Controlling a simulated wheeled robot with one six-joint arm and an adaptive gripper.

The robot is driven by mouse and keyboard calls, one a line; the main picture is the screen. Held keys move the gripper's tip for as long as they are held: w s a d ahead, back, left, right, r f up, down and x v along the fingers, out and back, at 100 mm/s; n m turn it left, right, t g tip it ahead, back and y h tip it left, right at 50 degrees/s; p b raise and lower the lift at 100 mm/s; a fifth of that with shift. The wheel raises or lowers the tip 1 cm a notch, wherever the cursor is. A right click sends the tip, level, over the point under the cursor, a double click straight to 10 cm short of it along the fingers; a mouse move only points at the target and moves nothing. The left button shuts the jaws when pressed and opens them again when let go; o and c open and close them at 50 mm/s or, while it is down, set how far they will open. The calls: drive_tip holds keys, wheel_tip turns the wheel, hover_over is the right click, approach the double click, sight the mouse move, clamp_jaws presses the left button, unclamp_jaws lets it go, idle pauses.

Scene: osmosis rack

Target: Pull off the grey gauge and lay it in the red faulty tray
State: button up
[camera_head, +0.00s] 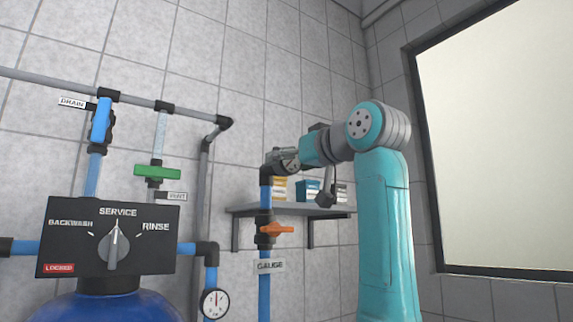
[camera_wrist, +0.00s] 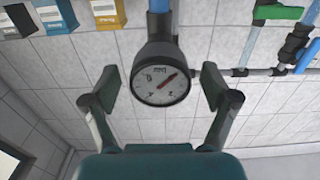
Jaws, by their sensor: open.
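The grey gauge (camera_wrist: 161,74) has a dark grey rim, a white face and a red needle. It sits on a dark fitting at the end of a blue pipe (camera_wrist: 158,6). My gripper (camera_wrist: 161,88) is open, with one finger on each side of the gauge and a visible gap at each side. In the head view the gauge (camera_head: 290,163) is partly hidden by my gripper (camera_head: 287,155), at the top of the blue pipe above the orange valve handle. The red faulty tray is not in view.
A "GAUGE" label (camera_head: 270,266) and orange valve handle (camera_head: 277,229) are on the pipe below. A shelf (camera_head: 290,210) with boxes is behind. Another gauge (camera_head: 214,303), a control panel (camera_head: 109,238) and a green valve handle (camera_head: 157,171) are to the left.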

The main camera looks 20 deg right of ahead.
sight(292, 161)
idle(0.8)
drive_tip(key=c, duration=1.6)
drive_tip(key=shift+v, duration=3)
